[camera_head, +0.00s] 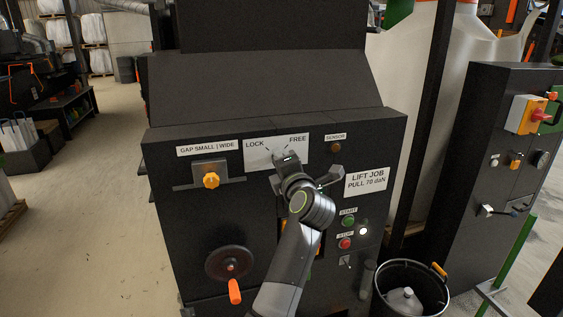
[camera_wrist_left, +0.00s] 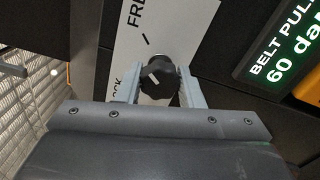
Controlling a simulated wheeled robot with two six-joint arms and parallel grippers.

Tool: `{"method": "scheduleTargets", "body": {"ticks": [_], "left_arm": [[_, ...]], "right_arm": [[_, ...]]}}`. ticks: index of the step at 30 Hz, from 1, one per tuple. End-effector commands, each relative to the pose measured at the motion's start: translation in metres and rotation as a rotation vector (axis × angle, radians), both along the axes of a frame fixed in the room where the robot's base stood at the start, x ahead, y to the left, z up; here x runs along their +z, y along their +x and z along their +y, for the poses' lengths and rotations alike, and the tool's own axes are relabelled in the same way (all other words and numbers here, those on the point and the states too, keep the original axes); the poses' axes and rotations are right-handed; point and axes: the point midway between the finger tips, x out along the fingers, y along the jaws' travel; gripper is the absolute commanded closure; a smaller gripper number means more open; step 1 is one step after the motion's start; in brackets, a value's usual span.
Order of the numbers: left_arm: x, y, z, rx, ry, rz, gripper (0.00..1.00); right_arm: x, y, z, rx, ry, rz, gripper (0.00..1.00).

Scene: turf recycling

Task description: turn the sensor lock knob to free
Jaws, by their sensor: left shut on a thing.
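The sensor lock knob (camera_wrist_left: 160,84) is round and dark with a short white pointer mark on its face, in the left wrist view. It sits on a white plate (camera_head: 259,155) marked LOCK at left and FREE at right in the head view. My left gripper (camera_wrist_left: 157,88) is shut on the knob, one grey finger on each side. In the head view the same gripper (camera_head: 288,161) is at the plate and mostly hides the knob. The white mark lies slanted; I cannot tell for sure which word it points to. My right gripper is not in view.
The black panel also carries a yellow gap knob (camera_head: 211,180), a sensor lamp (camera_head: 336,147), a green start button (camera_head: 348,221), a red stop button (camera_head: 345,243) and a handwheel (camera_head: 230,264). A black bin (camera_head: 407,265) stands at lower right. The floor at left is open.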

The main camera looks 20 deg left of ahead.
Motion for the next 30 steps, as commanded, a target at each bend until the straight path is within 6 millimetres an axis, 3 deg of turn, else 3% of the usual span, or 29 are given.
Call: {"method": "scheduleTargets", "body": {"ticks": [10, 26, 27, 30], "left_arm": [[0.0000, 0.0001, 0.0003, 0.000, 0.111, 0.074, 0.89], [0.0001, 0.0001, 0.0004, 0.000, 0.129, 0.086, 0.89], [0.0001, 0.0001, 0.0004, 0.001, 0.129, 0.086, 0.62], [0.0001, 0.0000, 0.0003, 0.000, 0.128, 0.085, 0.49]], "right_arm": [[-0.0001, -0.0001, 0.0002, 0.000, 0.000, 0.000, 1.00], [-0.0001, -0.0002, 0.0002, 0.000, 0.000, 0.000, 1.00], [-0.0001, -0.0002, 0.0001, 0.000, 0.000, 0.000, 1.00], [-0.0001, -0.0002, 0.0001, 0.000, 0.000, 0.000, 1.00]]}}
